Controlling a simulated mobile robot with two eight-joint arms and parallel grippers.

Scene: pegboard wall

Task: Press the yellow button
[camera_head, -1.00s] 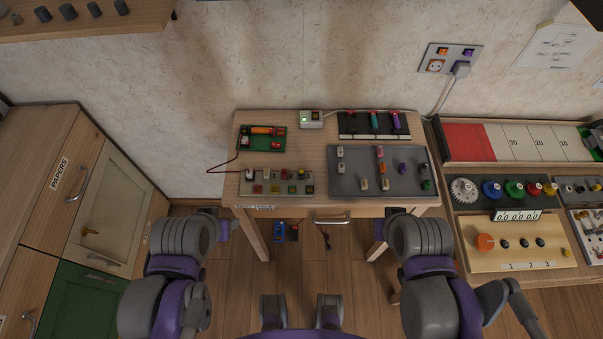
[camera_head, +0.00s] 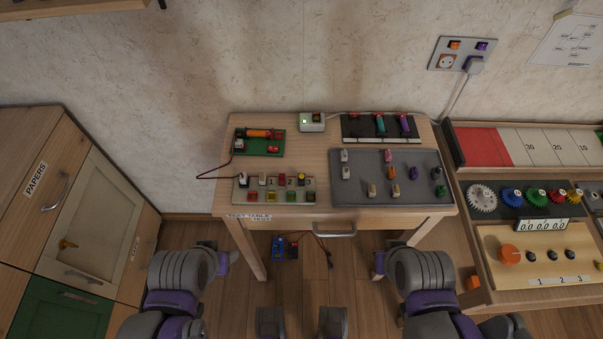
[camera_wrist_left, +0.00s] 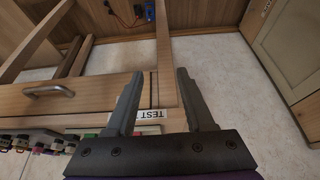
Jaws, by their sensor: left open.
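A grey control panel (camera_head: 240,196) lies at the front left of the test table. On its upper row a small round yellow button (camera_head: 301,177) stands near the right end. Its lower row holds small square coloured buttons, one yellowish (camera_head: 271,197). My left gripper (camera_head: 232,257) is below the table's front edge, left of the table leg, apart from the panel. In the left wrist view the left gripper (camera_wrist_left: 160,73) is open and empty, with the table front and TEST label between and beyond the fingers. My right gripper (camera_head: 379,264) is low at the right; its fingers are too small to read.
The wooden table (camera_head: 290,222) also bears a green board (camera_head: 262,149), a white box (camera_head: 312,122) and a grey board with several pegs (camera_head: 420,204). A cabinet (camera_head: 60,180) stands left, another workbench (camera_head: 545,296) right.

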